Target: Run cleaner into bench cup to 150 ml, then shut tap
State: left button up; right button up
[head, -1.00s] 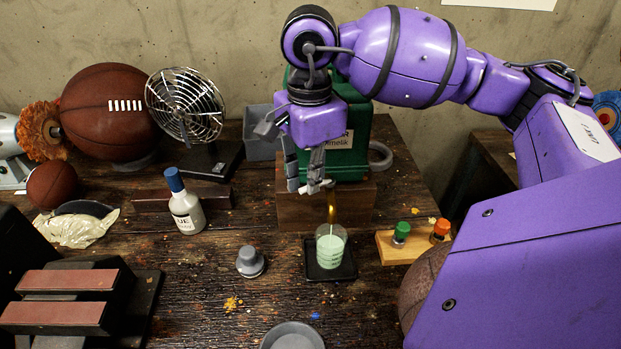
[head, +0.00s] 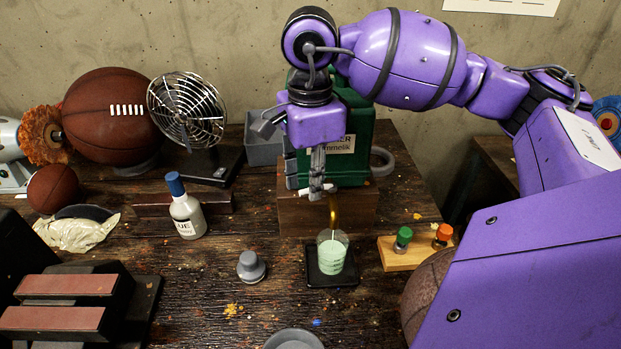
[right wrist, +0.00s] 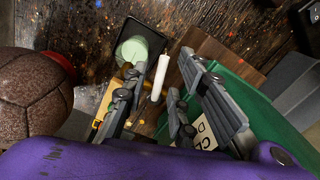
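The bench cup (head: 332,262) is clear and stands upright on a black square pad, with pale green cleaner filling most of it. A thin pale stream runs into it from the brass tap spout (head: 334,212) of the green cleaner container (head: 350,167). I cannot read the cup's marks. My right gripper (head: 318,190) points down at the tap, beside its white lever (head: 327,188). In the right wrist view its fingers (right wrist: 163,70) are spread apart, with white tap parts (right wrist: 160,78) between them. The cup (right wrist: 139,48) shows beyond them. My left gripper is not in view.
A wooden block (head: 405,252) with a green and an orange knob stands right of the cup. A grey stopper-like piece (head: 251,266) and a white bottle with a blue cap (head: 186,212) stand left. A brown ball (head: 425,290) lies near my right arm.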

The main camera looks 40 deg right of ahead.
notch_tip(320, 180, up, 12)
jog(key=shift+f, duration=0.15)
dwell(4.8)
